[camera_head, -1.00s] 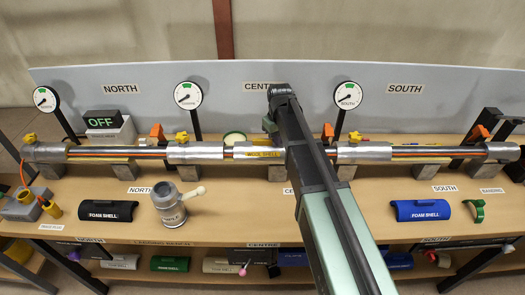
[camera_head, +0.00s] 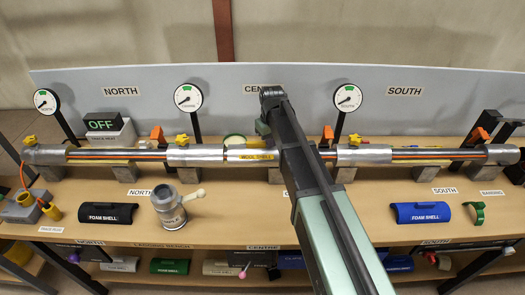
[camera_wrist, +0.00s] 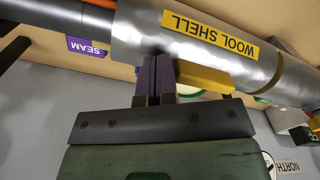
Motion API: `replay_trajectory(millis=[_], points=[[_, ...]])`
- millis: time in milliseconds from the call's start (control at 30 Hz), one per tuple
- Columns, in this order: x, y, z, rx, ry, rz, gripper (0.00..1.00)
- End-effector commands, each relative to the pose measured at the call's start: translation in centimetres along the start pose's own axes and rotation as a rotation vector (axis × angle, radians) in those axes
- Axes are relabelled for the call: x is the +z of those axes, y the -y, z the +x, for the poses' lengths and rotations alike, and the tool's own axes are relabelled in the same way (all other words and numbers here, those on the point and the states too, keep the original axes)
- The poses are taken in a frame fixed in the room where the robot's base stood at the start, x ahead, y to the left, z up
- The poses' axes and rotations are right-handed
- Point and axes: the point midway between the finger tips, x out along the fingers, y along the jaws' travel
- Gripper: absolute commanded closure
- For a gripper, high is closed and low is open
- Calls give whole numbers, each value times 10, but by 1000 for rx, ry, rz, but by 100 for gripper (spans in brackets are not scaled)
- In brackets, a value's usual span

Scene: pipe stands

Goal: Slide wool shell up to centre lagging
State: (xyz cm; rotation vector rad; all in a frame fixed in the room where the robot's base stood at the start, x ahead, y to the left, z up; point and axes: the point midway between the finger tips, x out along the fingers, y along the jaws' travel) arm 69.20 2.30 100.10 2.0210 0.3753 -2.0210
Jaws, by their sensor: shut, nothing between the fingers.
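The wool shell (camera_head: 240,153) is a silver sleeve with a yellow label on the pipe run, close to the right end of the silver centre lagging (camera_head: 195,153). In the head view a thin dark line shows between them; I cannot tell whether they touch. In the wrist view the wool shell (camera_wrist: 180,45) crosses the top, with a yellow tab (camera_wrist: 205,79) at its underside. My gripper (camera_wrist: 155,75) is shut and empty, its dark purple fingers right beside the tab's left side, seemingly against it.
Bare pipe with an orange line runs on both sides. The south lagging (camera_head: 365,154) is to the right. Yellow valve handles (camera_head: 183,139) and orange clamps (camera_head: 158,134) stand up along the run. A grey canister (camera_head: 170,208) and foam shells (camera_head: 422,212) are on the bench in front.

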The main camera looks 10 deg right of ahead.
Motion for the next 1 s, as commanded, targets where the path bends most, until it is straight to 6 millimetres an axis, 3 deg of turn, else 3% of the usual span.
replay_trajectory(millis=[600, 1000], points=[[-9, 16, 0, 0, 0, 0, 100], [-3, 5, 0, 0, 0, 0, 100]])
